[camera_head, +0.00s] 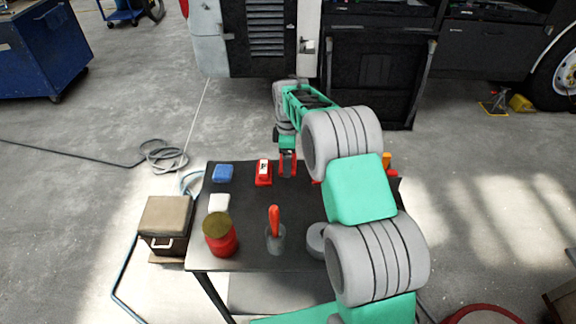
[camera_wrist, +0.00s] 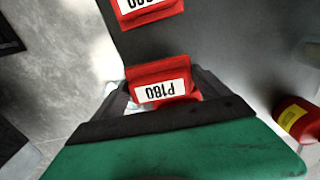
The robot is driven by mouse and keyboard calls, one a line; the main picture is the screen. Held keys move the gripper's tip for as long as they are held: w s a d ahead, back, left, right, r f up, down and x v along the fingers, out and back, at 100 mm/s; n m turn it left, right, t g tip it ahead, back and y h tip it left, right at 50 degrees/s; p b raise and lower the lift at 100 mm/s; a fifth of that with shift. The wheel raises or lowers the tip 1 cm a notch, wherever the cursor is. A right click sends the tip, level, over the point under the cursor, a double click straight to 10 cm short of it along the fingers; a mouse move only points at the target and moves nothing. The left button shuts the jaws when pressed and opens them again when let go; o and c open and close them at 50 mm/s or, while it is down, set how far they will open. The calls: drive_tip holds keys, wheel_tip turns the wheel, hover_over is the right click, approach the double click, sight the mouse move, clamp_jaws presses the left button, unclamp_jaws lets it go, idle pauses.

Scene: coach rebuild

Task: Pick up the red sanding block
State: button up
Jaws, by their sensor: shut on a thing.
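Whether the block still touches the table I cannot tell. A second red block with a white label (camera_head: 263,173) lies on the table just left of the gripper. It also shows at the top of the wrist view (camera_wrist: 150,10), its label partly cut off.
The dark table (camera_head: 245,195) also holds a blue block (camera_head: 222,173), a white block (camera_head: 219,203), a red jar (camera_head: 221,240), a red-handled tool (camera_head: 274,220) and a grey round thing (camera_head: 316,240). A brown-topped box (camera_head: 166,215) stands left. My arm hides the table's right side.

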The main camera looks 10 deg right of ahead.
drive_tip(key=s+a+r+b, duration=0.3)
drive_tip(key=s+a+r, duration=0.3)
drive_tip(key=s+r, duration=0.3)
drive_tip(key=s, duration=0.3)
drive_tip(key=shift+s+a+r, duration=0.15)
drive_tip(key=shift+a+r, duration=0.15)
drive_tip(key=shift+r, duration=0.1)
